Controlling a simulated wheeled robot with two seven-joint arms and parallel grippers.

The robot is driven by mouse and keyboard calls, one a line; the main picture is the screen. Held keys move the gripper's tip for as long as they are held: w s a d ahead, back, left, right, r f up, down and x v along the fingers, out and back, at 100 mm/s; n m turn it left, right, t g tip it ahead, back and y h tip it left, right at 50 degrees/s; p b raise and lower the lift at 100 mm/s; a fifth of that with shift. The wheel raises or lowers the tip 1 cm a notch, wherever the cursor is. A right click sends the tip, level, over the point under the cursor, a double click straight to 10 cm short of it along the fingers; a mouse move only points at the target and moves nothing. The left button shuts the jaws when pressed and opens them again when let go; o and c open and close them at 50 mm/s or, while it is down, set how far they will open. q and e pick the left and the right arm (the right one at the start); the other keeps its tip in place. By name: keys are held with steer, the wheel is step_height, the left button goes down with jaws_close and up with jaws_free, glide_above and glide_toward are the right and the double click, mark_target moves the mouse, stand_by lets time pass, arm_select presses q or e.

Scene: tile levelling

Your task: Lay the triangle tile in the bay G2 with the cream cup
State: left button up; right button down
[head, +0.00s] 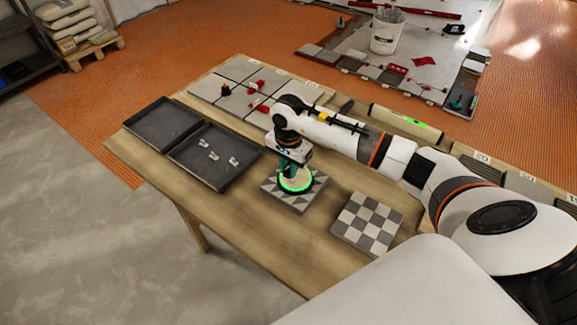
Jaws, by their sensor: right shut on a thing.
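The triangle tile (314,191), patterned in grey and pale triangles, lies on the wooden table in front of my right arm. The cream cup (296,178), with a glowing green ring around its base and a teal upper part, stands upright on the tile. My right gripper (290,159) points down from above and is shut on the cup's upper part. The arm and gripper hide part of the cup's top. Small labels stand along the bays at the table's back edge, too small to read surely, so I cannot tell which is G2. My left gripper is out of view.
A checkered tile (368,222) lies to the right on the table (240,240). Two dark trays (163,124) stand at the left; the nearer tray (222,176) holds small clear pieces. Grey tiles (240,70) with red pieces (262,86) lie behind. A white bucket (386,34) stands on the floor beyond.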

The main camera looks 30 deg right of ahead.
stand_by(0.3)
steer(key=c, duration=1.2)
jaws_free()
step_height(320, 180, up, 12)
steer(key=b, duration=0.2)
